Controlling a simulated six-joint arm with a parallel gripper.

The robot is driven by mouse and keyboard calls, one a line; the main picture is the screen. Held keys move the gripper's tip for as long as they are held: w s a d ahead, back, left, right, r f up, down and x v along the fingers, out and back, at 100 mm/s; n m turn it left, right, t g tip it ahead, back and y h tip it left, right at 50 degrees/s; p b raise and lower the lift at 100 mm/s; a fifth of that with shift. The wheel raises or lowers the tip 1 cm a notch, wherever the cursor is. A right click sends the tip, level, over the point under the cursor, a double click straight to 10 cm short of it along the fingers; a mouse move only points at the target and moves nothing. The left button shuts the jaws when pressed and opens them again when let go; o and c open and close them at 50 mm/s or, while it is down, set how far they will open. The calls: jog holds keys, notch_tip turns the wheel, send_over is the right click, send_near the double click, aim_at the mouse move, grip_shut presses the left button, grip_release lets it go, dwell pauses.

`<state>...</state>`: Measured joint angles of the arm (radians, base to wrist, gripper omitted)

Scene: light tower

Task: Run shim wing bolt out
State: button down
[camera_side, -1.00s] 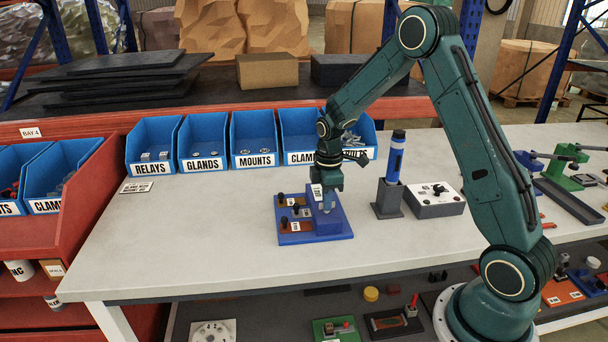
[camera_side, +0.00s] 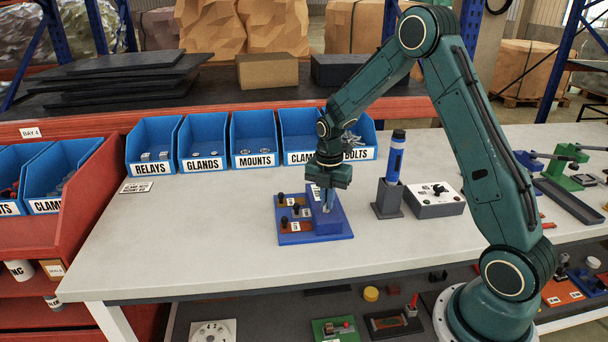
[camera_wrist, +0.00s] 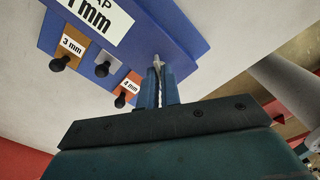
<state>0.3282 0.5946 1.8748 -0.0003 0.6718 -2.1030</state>
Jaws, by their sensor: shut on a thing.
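The blue shim fixture (camera_side: 322,238) sits on the bench, its raised block at the right. In the wrist view the fixture (camera_wrist: 190,40) carries a large label ending in "1 mm". My gripper (camera_side: 328,204) points down at the raised block. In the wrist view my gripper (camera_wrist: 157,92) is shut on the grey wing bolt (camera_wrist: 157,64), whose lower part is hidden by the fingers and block. Shims with black knobs lie beside the block, including a brown one labelled 3 mm (camera_wrist: 72,45) and one labelled 4 mm (camera_wrist: 130,86).
A blue marker-like tool stands in a dark holder (camera_side: 387,201) to the right. A grey control box (camera_side: 436,203) is beside it. Blue labelled bins (camera_side: 203,145) line the back of the bench. The bench is clear left and front of the fixture.

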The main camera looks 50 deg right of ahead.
jog(key=shift+s+f+n, duration=0.15)
jog(key=shift+n, duration=1.15)
jog(key=c, duration=1.6)
grip_release()
jog(key=shift+w+r, duration=0.2)
jog(key=shift+r, duration=0.35)
notch_tip(320, 180, up, 13)
